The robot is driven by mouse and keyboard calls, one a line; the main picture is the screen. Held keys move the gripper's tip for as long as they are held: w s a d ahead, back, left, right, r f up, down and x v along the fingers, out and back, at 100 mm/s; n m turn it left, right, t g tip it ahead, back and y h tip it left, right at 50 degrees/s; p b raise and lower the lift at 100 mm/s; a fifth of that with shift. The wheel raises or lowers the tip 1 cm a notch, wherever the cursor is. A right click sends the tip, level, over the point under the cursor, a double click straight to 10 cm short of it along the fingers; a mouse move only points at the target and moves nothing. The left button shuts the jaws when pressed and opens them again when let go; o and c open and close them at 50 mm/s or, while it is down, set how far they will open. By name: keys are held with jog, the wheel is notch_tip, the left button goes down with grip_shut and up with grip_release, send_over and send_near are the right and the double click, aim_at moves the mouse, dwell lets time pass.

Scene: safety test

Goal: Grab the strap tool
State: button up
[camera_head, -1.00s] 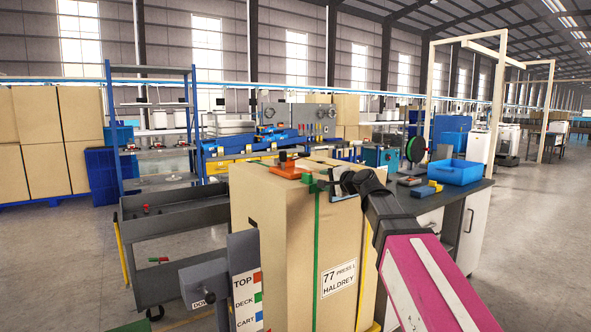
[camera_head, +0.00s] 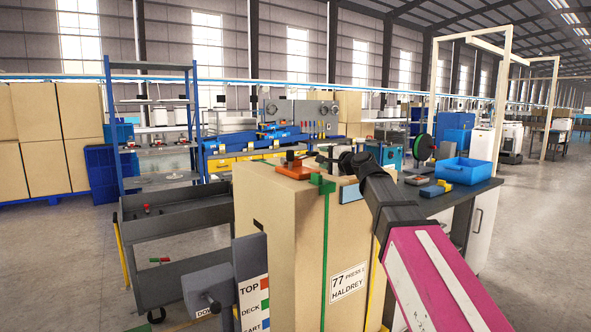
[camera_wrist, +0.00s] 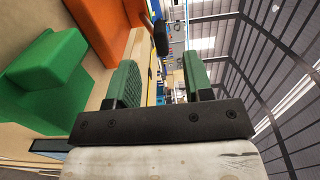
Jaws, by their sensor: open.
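An orange tool (camera_head: 293,169) with a dark knob, likely the strap tool, lies on top of the tall tan carton (camera_head: 265,215). It also shows at the upper left of the wrist view (camera_wrist: 105,25). A green block (camera_head: 321,185) sits beside it at the carton's edge, above a green strap (camera_head: 326,235); the block is large at the left of the wrist view (camera_wrist: 50,75). My gripper (camera_head: 328,161) is above the carton, just right of the orange tool. In the wrist view its green-padded fingers (camera_wrist: 160,75) are apart, with nothing clearly held between them.
A sign with coloured squares (camera_head: 252,290) stands before the carton. A dark cart (camera_head: 175,235) is at left. At right, a dark bench (camera_head: 440,198) holds a blue bin (camera_head: 461,171) and small items. Open floor lies at far right.

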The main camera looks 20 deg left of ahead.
aim_at(314, 155)
jog(key=x, duration=0.8)
jog(key=shift+w+a, duration=0.15)
grip_shut()
